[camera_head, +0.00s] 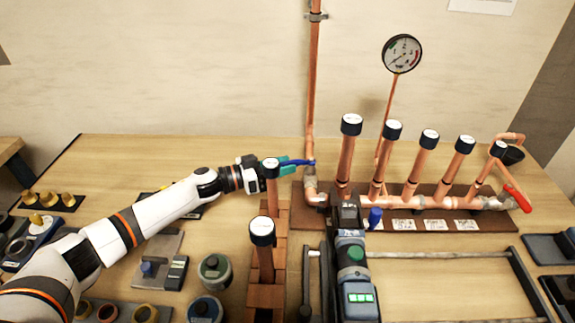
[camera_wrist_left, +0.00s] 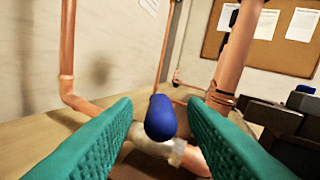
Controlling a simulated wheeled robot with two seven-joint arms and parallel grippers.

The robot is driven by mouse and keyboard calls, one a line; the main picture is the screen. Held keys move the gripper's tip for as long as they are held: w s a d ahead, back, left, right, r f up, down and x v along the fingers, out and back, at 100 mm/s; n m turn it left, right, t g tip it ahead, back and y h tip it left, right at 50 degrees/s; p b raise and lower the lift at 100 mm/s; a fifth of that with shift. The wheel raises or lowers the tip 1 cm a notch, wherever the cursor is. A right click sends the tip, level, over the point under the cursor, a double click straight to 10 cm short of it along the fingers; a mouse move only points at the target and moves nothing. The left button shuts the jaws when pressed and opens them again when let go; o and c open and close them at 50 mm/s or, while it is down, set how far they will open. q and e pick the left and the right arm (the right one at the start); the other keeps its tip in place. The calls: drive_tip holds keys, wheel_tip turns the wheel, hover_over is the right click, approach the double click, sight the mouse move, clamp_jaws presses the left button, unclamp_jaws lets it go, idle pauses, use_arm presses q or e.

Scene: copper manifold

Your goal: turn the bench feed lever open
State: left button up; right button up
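The blue feed lever (camera_head: 297,162) sits on the valve (camera_head: 311,178) at the foot of the tall copper supply pipe, left of the manifold. It points left from the valve, roughly level. My left gripper (camera_head: 284,163) reaches it from the left. In the left wrist view the lever's rounded blue end (camera_wrist_left: 160,118) lies between the two teal fingers (camera_wrist_left: 162,132), with a gap showing on each side. The fingers are open and hold nothing. The valve body behind the lever is partly hidden there.
Upright capped pipes (camera_head: 264,240) stand on a wooden rack just below my left gripper. The manifold board (camera_head: 440,214) with several capped pipes, a blue knob (camera_head: 375,216) and a red lever (camera_head: 518,197) lies right.

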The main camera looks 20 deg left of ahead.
use_arm(q)
drive_tip(key=b+v, duration=0.2)
drive_tip(key=v, duration=0.8)
drive_tip(key=shift+s+a, duration=0.1)
drive_tip(key=shift+c, duration=0.6)
